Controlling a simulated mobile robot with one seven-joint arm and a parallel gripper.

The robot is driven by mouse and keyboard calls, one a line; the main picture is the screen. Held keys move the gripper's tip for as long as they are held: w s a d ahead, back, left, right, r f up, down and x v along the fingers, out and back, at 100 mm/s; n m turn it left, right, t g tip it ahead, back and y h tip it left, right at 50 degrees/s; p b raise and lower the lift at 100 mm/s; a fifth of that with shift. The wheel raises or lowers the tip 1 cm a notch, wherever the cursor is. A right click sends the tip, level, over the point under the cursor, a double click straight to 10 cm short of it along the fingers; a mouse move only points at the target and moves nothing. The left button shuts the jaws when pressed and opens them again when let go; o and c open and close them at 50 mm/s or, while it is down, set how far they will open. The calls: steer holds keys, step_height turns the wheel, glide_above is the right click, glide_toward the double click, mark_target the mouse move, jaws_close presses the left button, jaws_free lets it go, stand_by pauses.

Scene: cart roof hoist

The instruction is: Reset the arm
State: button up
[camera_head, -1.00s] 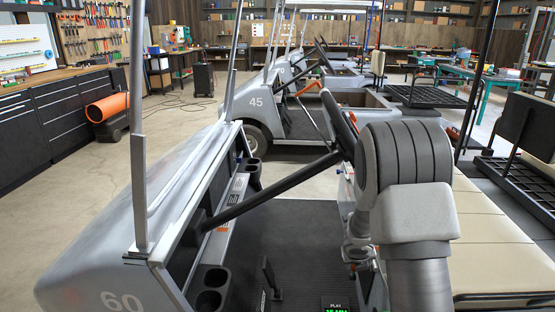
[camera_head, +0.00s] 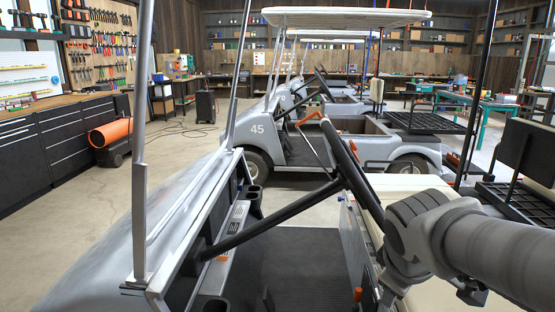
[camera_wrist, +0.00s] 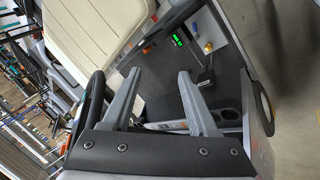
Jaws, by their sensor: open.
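My gripper (camera_wrist: 160,74) shows in the wrist view with its two grey fingers apart and nothing between them. It is above the near cart (camera_wrist: 150,52), which looks tilted in this view. Beyond the fingers are the cart's dark floor, a pedal and a green-lit display (camera_wrist: 180,39). In the head view my arm (camera_head: 470,240) reaches in from the right edge, over the near cart's seat and beside its steering wheel (camera_head: 345,165). My fingers cannot be made out in the head view.
The near cart's steering column (camera_head: 270,218) and windshield posts (camera_head: 140,180) stand left of my arm. A cart marked 45 (camera_head: 300,145) with a white roof (camera_head: 345,17) is ahead. An orange cylinder (camera_head: 110,133) lies by black cabinets (camera_head: 45,150). Open floor (camera_head: 160,165) is at left.

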steer(key=s+a+r+m+y, duration=0.1)
steer(key=s+a+m+y, duration=0.2)
steer(key=s+a+m, duration=0.6)
step_height(320, 180, up, 15)
steer(key=s+d+n+p, duration=0.1)
steer(key=d+p, duration=0.1)
steer(key=p, duration=1.2)
steer(key=shift+d+f, duration=0.15)
steer(key=shift+d, duration=0.15)
steer(key=shift+s, duration=0.1)
steer(key=shift+c, duration=0.7)
steer(key=shift+f, duration=0.1)
steer(key=shift+s, duration=0.15)
